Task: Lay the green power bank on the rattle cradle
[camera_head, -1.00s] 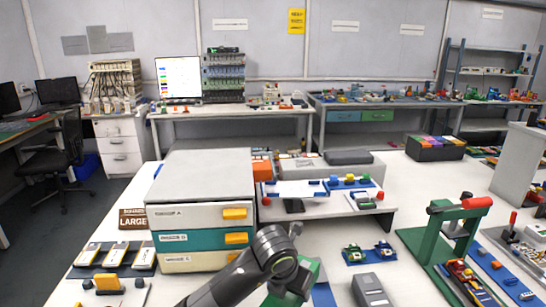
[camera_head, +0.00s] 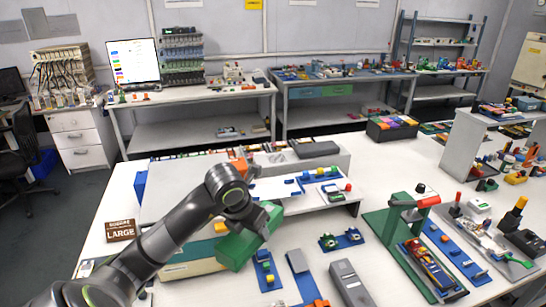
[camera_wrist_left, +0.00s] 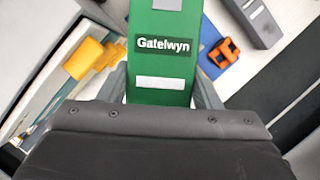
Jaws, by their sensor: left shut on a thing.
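The green power bank (camera_head: 236,250) hangs tilted in my left gripper (camera_head: 266,216), above the front of the white table. In the left wrist view the green power bank (camera_wrist_left: 160,47) has a "Gatelwyn" label and a pale strip, and sits between the fingers of my left gripper (camera_wrist_left: 163,92). My gripper hides its near end. I cannot tell for sure which fixture is the rattle cradle. A blue plate with yellow parts (camera_head: 267,268) lies just right of the power bank. My right gripper is not in view.
A grey box (camera_head: 348,284) and an orange bracket (camera_wrist_left: 225,52) lie to the right. A green press with a red handle (camera_head: 400,225) stands farther right.

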